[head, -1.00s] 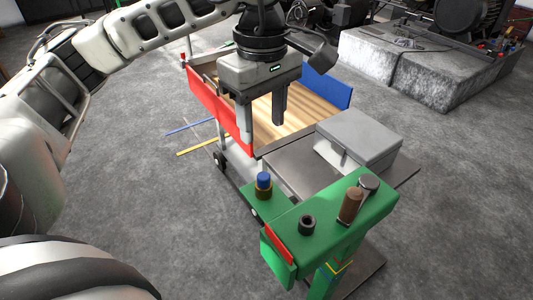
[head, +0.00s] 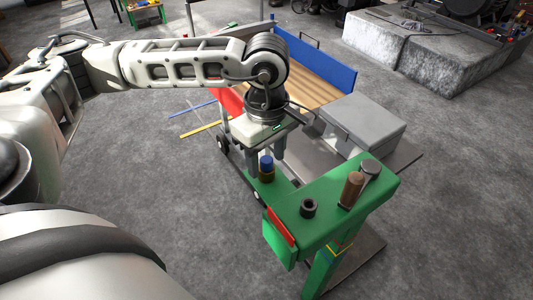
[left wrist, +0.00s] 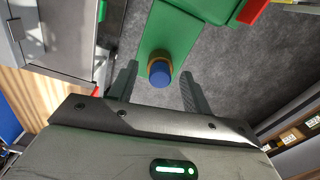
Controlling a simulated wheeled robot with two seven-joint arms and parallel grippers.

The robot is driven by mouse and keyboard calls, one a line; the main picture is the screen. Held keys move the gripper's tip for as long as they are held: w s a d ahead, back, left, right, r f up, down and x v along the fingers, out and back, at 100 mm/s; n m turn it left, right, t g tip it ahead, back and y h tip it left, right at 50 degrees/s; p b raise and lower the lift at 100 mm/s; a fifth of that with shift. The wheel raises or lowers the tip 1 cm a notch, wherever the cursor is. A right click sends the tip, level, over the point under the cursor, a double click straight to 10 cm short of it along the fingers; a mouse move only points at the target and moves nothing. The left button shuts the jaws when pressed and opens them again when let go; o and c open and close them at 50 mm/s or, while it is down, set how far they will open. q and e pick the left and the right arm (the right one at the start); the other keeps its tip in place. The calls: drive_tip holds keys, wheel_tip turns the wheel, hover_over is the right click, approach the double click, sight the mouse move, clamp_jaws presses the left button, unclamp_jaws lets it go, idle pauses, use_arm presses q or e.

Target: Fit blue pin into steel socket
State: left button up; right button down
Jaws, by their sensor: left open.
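The blue pin (head: 266,162) stands upright in a brown ring-shaped holder on a low green ledge; it also shows in the left wrist view (left wrist: 160,76). A dark round socket (head: 308,207), likely the steel socket, sits on the green bench top, right of and nearer than the pin. My left gripper (head: 265,168) is open, pointing down, with its fingers on either side of the pin in the head view. In the left wrist view the pin shows between the two fingers, a little beyond their tips, with no visible contact. My right gripper is not in view.
On the green bench (head: 330,212) stand a brown cylinder (head: 351,189) and a grey-topped post (head: 370,170). A red plate (head: 281,226) is on its front edge. A grey box (head: 360,125) and a wooden-floored cart lie behind. Open floor lies to the left.

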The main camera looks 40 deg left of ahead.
sight(268, 159)
use_arm(q)
drive_tip(key=shift+c, duration=0.3)
drive_tip(key=c, duration=1)
drive_tip(key=shift+r+p, duration=1.15)
drive_tip(key=shift+r, duration=1.15)
drive_tip(key=shift+d, duration=0.1)
